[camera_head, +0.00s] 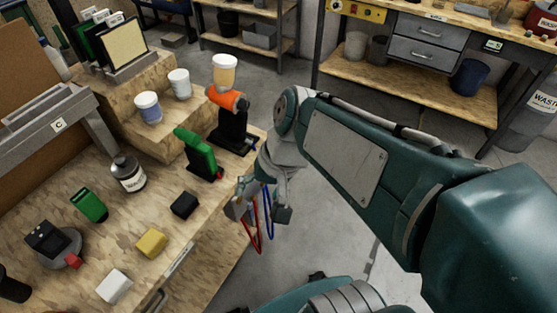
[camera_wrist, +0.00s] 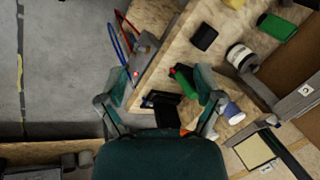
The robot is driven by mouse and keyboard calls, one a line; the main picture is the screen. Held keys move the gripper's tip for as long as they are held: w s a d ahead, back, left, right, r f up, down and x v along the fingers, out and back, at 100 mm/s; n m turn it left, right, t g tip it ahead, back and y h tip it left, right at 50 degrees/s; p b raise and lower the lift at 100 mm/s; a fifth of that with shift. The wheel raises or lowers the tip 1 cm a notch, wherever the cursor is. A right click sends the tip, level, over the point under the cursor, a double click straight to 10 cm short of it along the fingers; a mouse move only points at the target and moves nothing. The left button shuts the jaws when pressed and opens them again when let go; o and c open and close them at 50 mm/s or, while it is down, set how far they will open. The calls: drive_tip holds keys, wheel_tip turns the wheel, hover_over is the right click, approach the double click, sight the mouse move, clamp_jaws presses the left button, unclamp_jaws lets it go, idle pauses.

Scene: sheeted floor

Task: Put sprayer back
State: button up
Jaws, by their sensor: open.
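The sprayer (camera_head: 228,97), orange with a pale cup on top, sits upright at a black stand (camera_head: 232,133) near the bench's right edge. I cannot tell how fully it is seated. In the wrist view only a bit of orange (camera_wrist: 189,127) shows, the rest hidden behind my gripper body. The black stand (camera_wrist: 163,104) shows between the fingers there. My gripper (camera_head: 263,207) is open, pointing down beside the bench edge.
A green tool (camera_head: 196,150) stands in front of the sprayer. White jars (camera_head: 179,83) stand on a raised wooden block behind. A black block (camera_head: 185,205) and a yellow block (camera_head: 151,243) lie on the bench. Red and blue cables (camera_head: 268,215) hang by the bench edge. Floor to the right is clear.

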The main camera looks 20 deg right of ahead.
drive_tip(key=s+d+r+n+t+h, duration=0.2)
drive_tip(key=d+r+n+t+h, duration=0.1)
drive_tip(key=d+r, duration=0.1)
drive_tip(key=shift+s+d+r+n+t+h, duration=0.15)
drive_tip(key=shift+n+t+h, duration=0.15)
drive_tip(key=shift+t+h, duration=0.1)
idle(1.0)
